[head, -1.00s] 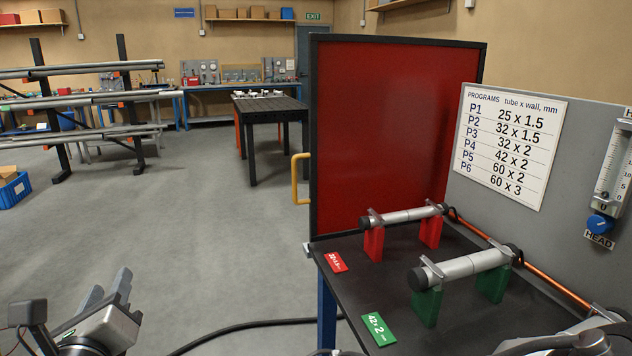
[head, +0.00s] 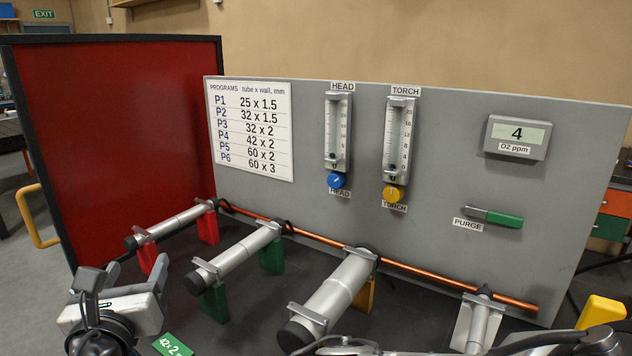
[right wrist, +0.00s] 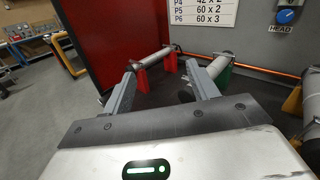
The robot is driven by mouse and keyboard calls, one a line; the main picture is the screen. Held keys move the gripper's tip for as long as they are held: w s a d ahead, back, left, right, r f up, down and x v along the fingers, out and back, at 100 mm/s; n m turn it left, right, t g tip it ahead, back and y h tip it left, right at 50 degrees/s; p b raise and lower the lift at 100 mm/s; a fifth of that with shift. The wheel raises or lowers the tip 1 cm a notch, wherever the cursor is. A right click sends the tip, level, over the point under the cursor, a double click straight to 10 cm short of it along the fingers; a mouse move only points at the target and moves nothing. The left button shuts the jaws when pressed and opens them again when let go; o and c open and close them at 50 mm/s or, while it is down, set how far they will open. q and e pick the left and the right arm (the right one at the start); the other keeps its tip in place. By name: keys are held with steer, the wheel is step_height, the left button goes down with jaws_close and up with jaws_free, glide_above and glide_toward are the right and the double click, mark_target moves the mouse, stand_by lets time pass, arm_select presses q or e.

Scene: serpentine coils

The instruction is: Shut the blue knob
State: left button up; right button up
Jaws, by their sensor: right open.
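The blue knob (head: 337,180) sits under the HEAD flow tube (head: 338,132) on the grey upright panel, left of the yellow TORCH knob (head: 393,193). A small pale mark shows on its face; I cannot read its setting. The blue knob also shows at the top right of the right wrist view (right wrist: 287,15). My right gripper (head: 130,273) is at the lower left of the head view, open and empty, well short of the knob. In the right wrist view its fingers (right wrist: 160,92) stand apart near the tubes. My left gripper is not in view.
Tubes on red (head: 207,227), green (head: 214,302) and amber (head: 366,292) supports lie between my right gripper and the panel. A copper pipe (head: 420,273) runs along its base. A red screen (head: 120,140) stands at left. The PURGE lever (head: 492,216) is at right.

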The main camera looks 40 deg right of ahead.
steer(key=w+d+m+g+h, duration=0.2)
steer(key=d+m+h, duration=0.1)
steer(key=d+m, duration=0.7)
steer(key=m+g+h+b, duration=0.2)
steer(key=m+g+h, duration=0.45)
steer(key=m, duration=2.85)
glide_toward(334, 180)
steer(key=w+d, duration=0.1)
steer(key=d, duration=0.2)
steer(key=w+d+r+g+y, duration=0.1)
steer(key=d, duration=0.2)
steer(key=w+d+r+g, duration=0.1)
steer(key=d, duration=0.1)
steer(key=shift+w+d+m+y, duration=0.25)
steer(key=shift+d+m, duration=0.15)
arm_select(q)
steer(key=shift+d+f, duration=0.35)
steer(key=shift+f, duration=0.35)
arm_select(e)
steer(key=shift+d, duration=0.15)
